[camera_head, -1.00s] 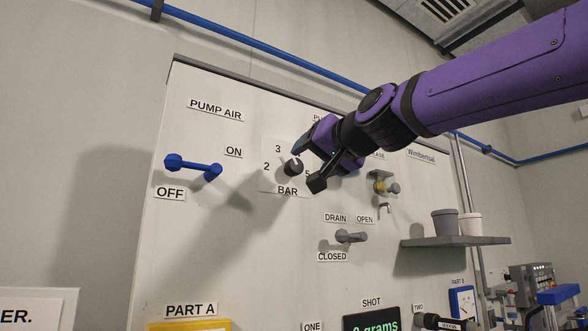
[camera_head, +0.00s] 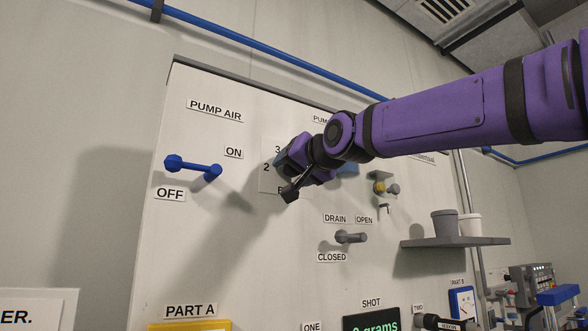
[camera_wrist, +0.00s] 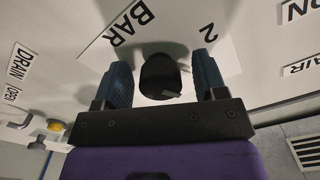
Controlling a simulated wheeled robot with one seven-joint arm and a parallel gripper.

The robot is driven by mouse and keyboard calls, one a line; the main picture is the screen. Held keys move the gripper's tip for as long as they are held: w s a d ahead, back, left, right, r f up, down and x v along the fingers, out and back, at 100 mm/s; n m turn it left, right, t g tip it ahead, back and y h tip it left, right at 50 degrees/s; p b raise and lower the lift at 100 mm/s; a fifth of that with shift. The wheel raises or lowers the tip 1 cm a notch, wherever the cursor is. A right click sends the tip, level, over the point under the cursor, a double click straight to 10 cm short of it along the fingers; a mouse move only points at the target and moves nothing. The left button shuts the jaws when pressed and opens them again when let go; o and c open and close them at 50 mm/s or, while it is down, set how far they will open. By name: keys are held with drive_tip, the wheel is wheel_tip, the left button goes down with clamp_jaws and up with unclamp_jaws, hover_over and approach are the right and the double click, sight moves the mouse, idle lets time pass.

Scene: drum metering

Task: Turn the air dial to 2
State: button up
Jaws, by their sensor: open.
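The air dial is a black round knob (camera_wrist: 161,76) on a white plate (camera_wrist: 98,62) marked BAR and 2 in the wrist view. My gripper (camera_wrist: 163,82) is open, with one blue finger on each side of the knob and a gap visible beside it. In the head view my gripper (camera_head: 283,162) is at the plate (camera_head: 266,183) and hides the knob. The numbers 3 and 2 show at the plate's left part. The dial's pointer setting cannot be read clearly.
A blue PUMP AIR lever (camera_head: 193,167) is to the left of the dial. A grey drain handle (camera_head: 350,237) is below right, with a brass fitting (camera_head: 381,188) above it. A shelf (camera_head: 455,242) with two cups is at the right.

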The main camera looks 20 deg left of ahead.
drive_tip(key=c, duration=0.9)
drive_tip(key=shift+n, duration=0.4)
drive_tip(key=n, duration=0.5)
drive_tip(key=shift+w+n, duration=0.1)
drive_tip(key=shift+n, duration=0.2)
drive_tip(key=n, duration=0.5)
drive_tip(key=shift+n, duration=0.3)
drive_tip(key=o, duration=0.9)
